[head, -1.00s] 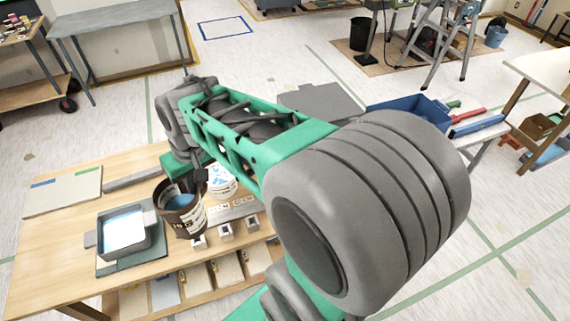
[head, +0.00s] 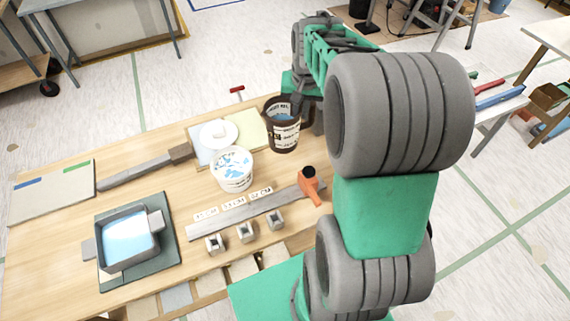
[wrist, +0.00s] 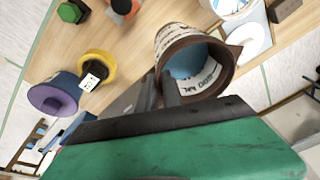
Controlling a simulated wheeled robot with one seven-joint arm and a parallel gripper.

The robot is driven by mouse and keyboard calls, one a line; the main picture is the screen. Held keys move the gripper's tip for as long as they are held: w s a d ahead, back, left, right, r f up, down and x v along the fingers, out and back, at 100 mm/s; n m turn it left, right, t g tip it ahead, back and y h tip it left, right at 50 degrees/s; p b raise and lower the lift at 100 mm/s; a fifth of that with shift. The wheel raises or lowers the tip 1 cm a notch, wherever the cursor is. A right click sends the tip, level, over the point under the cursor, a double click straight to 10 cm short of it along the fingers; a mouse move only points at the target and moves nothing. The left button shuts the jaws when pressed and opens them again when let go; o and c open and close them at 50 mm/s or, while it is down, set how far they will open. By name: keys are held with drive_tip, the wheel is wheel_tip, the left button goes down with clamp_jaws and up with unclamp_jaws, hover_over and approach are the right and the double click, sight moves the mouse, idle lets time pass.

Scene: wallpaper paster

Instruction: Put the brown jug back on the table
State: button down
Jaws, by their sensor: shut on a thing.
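The brown jug (head: 284,136) has a pale printed label and blue contents. It hangs at my gripper (head: 300,103) near the far right part of the wooden table (head: 140,170). In the wrist view the jug (wrist: 222,68) shows its open mouth and blue inside. I cannot tell whether the jug's base touches the table. My arm hides the table's right end in the head view.
A white tub (head: 232,170) with blue flecks stands left of the jug. A white disc (head: 218,134) lies behind it. An orange-handled tool (head: 310,185), a long ruler (head: 225,222) and a tray with blue liquid (head: 127,240) are nearer.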

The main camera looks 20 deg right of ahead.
drive_tip(key=s+p+x, duration=0.1)
drive_tip(key=s+x, duration=0.1)
drive_tip(key=x, duration=0.8)
drive_tip(key=shift+a+f, duration=0.15)
drive_tip(key=shift+f, duration=0.1)
drive_tip(key=c, duration=1.5)
unclamp_jaws()
drive_tip(key=shift+s, duration=0.15)
drive_tip(key=a+b+v, duration=0.1)
drive_tip(key=v, duration=1.2)
drive_tip(key=s+a+n, duration=0.2)
drive_tip(key=s+a, duration=0.2)
drive_tip(key=s+a+n, duration=0.2)
drive_tip(key=s+a, duration=0.2)
drive_tip(key=a, duration=0.1)
drive_tip(key=s+a+n+t, duration=0.1)
drive_tip(key=s+a+n, duration=0.1)
drive_tip(key=s+a, duration=0.2)
drive_tip(key=shift+s+a+y, duration=0.3)
drive_tip(key=shift+s, duration=0.05)
